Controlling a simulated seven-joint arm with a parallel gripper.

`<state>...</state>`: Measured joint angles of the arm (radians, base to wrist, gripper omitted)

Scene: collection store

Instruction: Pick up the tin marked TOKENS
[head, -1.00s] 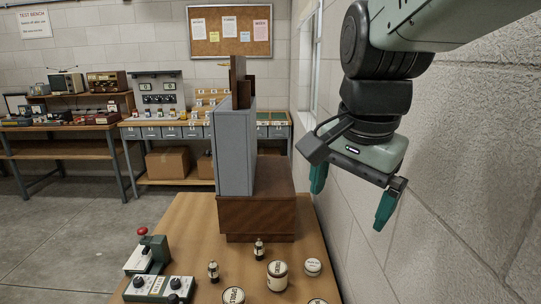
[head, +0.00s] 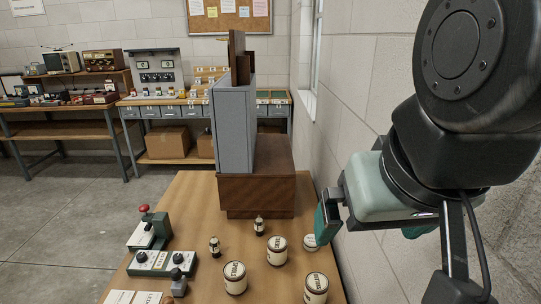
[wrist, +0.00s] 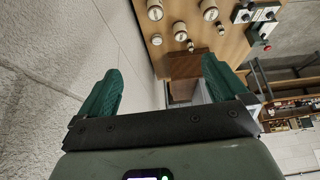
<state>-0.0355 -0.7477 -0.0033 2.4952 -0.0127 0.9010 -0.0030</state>
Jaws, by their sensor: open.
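Several cream tins with dark-lettered lids stand on the wooden table: a front-left tin (head: 235,281), a middle tin (head: 277,254), a front-right tin (head: 316,290) and a smaller, lower tin (head: 310,243) at the right edge. The lettering is too small to tell which is marked TOKENS. My gripper (head: 373,228) is open and empty, to the right of the tins, off the table's right edge by the wall. In the wrist view my gripper (wrist: 162,72) has its fingers spread, with the tins beyond them at the top.
A brown wooden box (head: 257,190) with a tall grey panel (head: 233,125) stands at the table's back. The block wall (head: 350,120) is close on the right.

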